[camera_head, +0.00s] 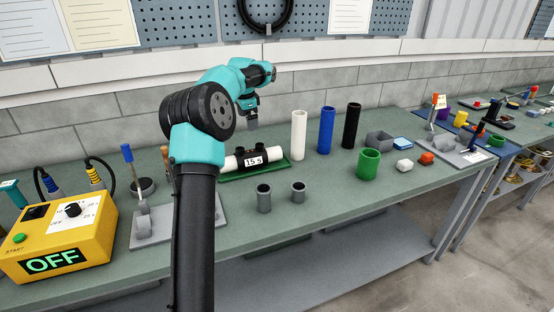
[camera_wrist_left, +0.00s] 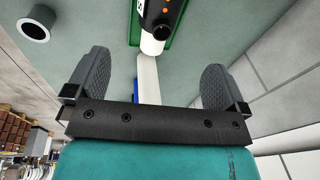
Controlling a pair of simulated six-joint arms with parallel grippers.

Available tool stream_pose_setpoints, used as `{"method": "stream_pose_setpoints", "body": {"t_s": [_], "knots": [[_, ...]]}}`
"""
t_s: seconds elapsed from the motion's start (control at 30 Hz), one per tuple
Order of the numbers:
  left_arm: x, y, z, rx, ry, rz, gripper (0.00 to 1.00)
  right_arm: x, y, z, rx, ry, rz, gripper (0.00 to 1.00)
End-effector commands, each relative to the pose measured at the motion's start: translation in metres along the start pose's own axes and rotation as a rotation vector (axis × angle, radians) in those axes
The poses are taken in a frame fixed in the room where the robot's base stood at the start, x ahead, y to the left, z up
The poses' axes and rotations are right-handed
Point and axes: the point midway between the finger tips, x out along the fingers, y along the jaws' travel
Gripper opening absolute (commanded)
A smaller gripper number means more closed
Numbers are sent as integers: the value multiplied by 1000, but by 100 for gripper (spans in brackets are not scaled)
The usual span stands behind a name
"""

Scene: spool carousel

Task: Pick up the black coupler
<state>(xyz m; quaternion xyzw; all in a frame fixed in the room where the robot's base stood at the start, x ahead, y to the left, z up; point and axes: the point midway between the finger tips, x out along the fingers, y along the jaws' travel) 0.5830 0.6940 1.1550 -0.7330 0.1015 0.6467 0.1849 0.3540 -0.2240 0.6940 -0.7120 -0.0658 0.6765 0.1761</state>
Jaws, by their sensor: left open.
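The black coupler (camera_head: 250,158) lies on its side on a small green tray (camera_head: 226,178), around a white pipe (camera_head: 282,159) that sticks out at both ends. It carries a "15 s" label and two short studs on top. In the left wrist view the coupler (camera_wrist_left: 160,14) shows only partly, at the top edge, with an orange dot. My left gripper (camera_head: 252,118) is above and behind the coupler, apart from it. In the left wrist view its two fingers (camera_wrist_left: 155,62) are spread wide with nothing held between them. My right gripper is not in view.
White (camera_head: 299,135), blue (camera_head: 326,130) and black (camera_head: 351,126) tubes stand right of the tray. Two grey sleeves (camera_head: 264,198) (camera_head: 298,192) stand in front, with a green cup (camera_head: 368,164) to the right. A yellow control box (camera_head: 60,235) reading OFF stands left.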

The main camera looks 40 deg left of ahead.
Motion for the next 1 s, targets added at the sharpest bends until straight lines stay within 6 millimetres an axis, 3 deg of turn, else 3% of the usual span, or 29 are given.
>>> {"method": "stream_pose_setpoints", "body": {"t_s": [0.43, 1.0], "knots": [[10, 0, 0, 0, 0, 1, 100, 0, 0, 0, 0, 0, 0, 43], [103, 0, 0, 0, 0, 2, 100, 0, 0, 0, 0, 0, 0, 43]]}}
